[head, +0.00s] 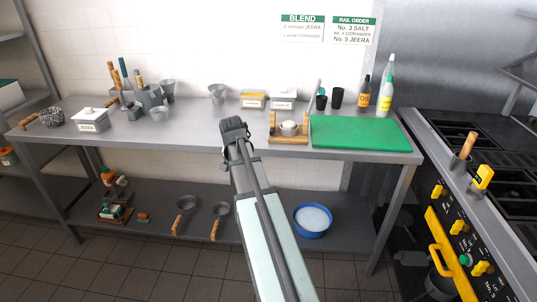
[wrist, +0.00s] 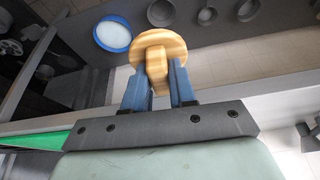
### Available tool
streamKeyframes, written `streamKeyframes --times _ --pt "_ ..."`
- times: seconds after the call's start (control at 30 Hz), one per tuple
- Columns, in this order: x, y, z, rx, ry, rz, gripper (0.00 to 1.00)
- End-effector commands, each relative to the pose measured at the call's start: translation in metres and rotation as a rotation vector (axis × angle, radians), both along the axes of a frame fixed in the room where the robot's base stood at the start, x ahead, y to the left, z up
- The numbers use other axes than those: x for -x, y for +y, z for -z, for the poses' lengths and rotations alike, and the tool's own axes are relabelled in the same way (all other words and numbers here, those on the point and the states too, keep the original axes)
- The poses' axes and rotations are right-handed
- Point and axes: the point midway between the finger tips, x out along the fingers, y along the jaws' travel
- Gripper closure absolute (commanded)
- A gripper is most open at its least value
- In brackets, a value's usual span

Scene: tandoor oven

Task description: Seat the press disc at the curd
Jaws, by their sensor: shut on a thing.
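In the wrist view, my gripper (wrist: 160,80) is shut on the stem of a round, light wooden press disc (wrist: 158,47). The disc is beyond the fingertips. In the head view, my gripper end (head: 234,130) is in front of the counter, and the disc is hidden there. A small wooden press frame (head: 288,139) stands on the counter to the right of my gripper. A pale, rounded lump (head: 289,127) sits in it, perhaps the curd. The disc is apart from this frame.
A green board (head: 358,132) lies right of the frame, with bottles (head: 384,95) and dark cups (head: 336,97) behind. Lidded boxes (head: 284,98) stand behind the frame. A blue bowl (head: 312,221) of white contents is on the lower shelf.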

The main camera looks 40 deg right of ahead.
Motion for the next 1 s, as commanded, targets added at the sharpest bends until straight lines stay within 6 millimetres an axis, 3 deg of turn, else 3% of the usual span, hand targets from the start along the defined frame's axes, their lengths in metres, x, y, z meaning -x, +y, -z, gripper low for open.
streamKeyframes --times 0.1,0.53,0.7,1.0 --pt "-0.005 0.046 0.008 -0.002 0.001 -0.126 1.00" --pt "-0.009 0.194 0.027 0.000 0.000 -0.562 1.00" --pt "-0.005 0.231 0.031 0.000 0.000 -0.675 1.00" --pt "0.003 0.272 0.036 -0.001 0.000 -0.798 1.00"
